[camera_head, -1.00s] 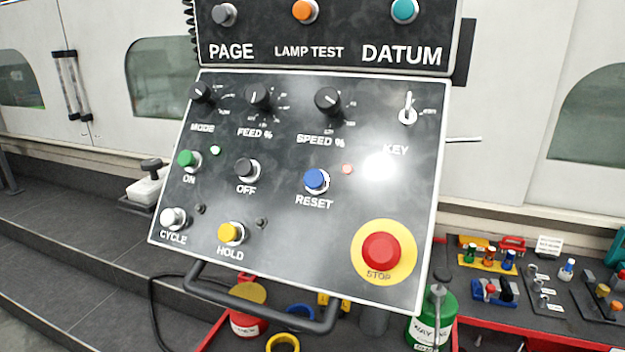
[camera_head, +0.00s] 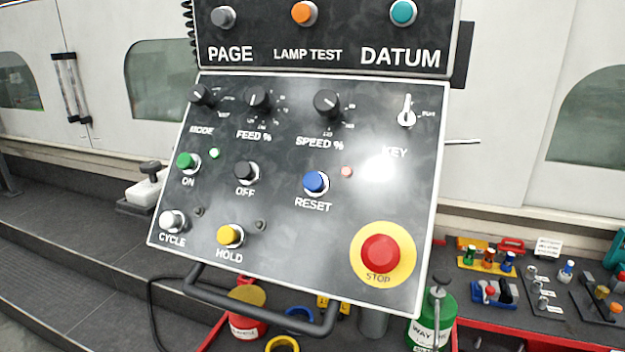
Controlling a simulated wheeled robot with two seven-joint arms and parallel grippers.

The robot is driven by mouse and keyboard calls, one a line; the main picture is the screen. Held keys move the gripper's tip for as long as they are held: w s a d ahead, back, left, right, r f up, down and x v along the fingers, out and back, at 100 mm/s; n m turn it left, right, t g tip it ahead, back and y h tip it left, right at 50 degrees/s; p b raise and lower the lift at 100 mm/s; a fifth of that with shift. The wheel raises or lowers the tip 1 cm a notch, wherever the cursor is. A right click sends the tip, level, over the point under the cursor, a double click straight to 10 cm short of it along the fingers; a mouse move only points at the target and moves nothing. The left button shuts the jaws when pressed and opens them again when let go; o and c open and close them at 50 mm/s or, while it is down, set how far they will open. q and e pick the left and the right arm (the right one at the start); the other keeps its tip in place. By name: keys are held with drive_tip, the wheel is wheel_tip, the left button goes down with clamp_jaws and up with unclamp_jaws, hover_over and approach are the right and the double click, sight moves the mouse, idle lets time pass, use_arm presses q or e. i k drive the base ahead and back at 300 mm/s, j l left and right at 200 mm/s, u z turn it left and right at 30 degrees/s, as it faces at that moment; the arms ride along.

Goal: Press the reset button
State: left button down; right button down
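The blue reset button (camera_head: 316,182) sits near the middle of the black tilted control panel (camera_head: 290,235), above the white RESET label. It stands out from its light collar. Neither of my grippers is in the head view, and nothing covers the button.
Near the reset button are the black OFF button (camera_head: 246,171), yellow HOLD button (camera_head: 230,235), black speed knob (camera_head: 327,103) and large red STOP button (camera_head: 381,253). A handle bar (camera_head: 260,313) runs below the panel. A red-edged bench with bottles (camera_head: 432,318) and small parts lies lower right.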

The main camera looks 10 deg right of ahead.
sight(312, 181)
drive_tip(key=i+j, duration=0.1)
drive_tip(key=j, duration=0.3)
drive_tip(key=i+j, duration=0.1)
drive_tip(key=j, duration=0.7)
drive_tip(key=i+j, duration=0.15)
drive_tip(key=j, duration=0.25)
drive_tip(key=z, duration=1.7)
